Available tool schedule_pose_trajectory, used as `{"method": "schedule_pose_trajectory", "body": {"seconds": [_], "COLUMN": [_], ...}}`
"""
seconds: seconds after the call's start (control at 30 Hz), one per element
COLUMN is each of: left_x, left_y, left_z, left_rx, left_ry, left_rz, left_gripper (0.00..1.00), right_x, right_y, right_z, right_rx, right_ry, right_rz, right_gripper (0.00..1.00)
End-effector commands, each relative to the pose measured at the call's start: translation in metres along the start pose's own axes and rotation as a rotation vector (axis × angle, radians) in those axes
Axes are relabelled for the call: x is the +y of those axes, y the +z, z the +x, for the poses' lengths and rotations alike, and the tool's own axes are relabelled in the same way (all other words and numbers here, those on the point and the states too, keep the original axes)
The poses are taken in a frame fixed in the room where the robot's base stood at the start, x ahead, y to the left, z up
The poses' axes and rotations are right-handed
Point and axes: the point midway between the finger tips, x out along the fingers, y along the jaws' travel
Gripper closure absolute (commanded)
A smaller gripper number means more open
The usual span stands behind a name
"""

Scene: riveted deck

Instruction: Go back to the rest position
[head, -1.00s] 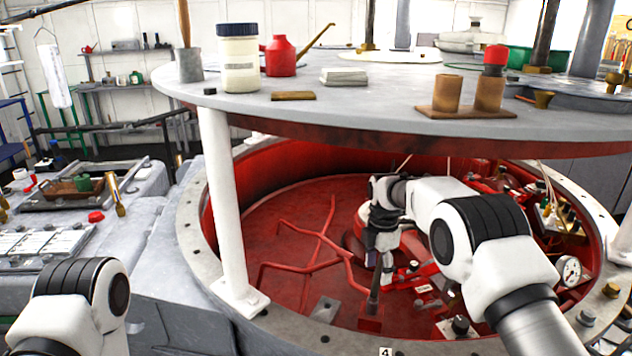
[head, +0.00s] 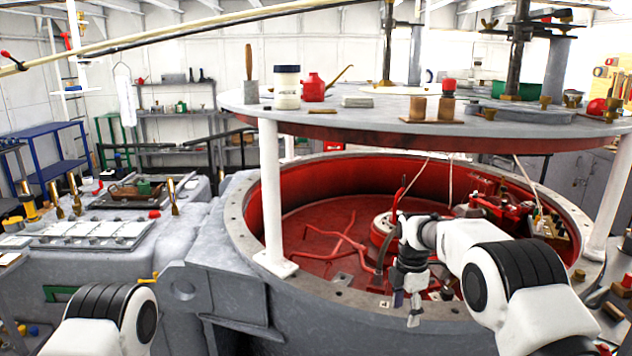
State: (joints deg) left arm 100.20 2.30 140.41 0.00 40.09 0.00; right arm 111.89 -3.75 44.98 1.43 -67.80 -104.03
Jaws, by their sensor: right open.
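My right arm comes in from the lower right in the head view. Its gripper (head: 405,303) points down over the near rim of the round red-lined well (head: 245,243). The jaws are open, and I see nothing held between them. My left arm shows only as a white and black link at the lower left; its gripper is out of the frame.
A round grey top (head: 350,121) on white posts (head: 271,190) stands over the well, carrying a white jar (head: 287,90), a red can (head: 313,90) and wooden blocks. A grey bench (head: 170,235) with trays lies left.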

Motion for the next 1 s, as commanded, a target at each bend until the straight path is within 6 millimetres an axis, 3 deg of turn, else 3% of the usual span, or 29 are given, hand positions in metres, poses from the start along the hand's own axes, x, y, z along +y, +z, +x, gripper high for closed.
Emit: {"method": "schedule_pose_trajectory", "body": {"seconds": [0.27, 0.57, 0.67, 0.77, 0.9, 1.0], "left_x": [0.000, 0.000, 0.000, 0.000, 0.000, 0.000], "left_y": [-0.001, -0.001, -0.001, -0.001, -0.001, -0.001], "left_z": [0.000, 0.000, 0.000, 0.000, 0.000, 0.000], "left_rx": [0.003, 0.002, 0.002, 0.002, 0.002, 0.002], "left_ry": [0.000, 0.000, 0.000, 0.000, 0.000, 0.000], "left_rz": [0.000, 0.000, 0.000, 0.000, 0.000, 0.000], "left_gripper": [0.44, 0.44, 0.44, 0.44, 0.44, 0.44], "right_x": [-0.038, -0.119, -0.164, -0.229, -0.345, -0.423], "right_y": [0.000, -0.010, -0.018, -0.032, -0.061, -0.084], "right_z": [0.054, 0.140, 0.180, 0.224, 0.269, 0.273], "right_rx": [0.040, 0.087, 0.089, 0.074, 0.008, -0.053], "right_ry": [-0.126, -0.302, -0.358, -0.411, -0.446, -0.413], "right_rz": [0.018, 0.075, 0.154, 0.301, 0.633, 0.944], "right_gripper": [0.40, 0.40, 0.40, 0.40, 0.40, 0.40]}}
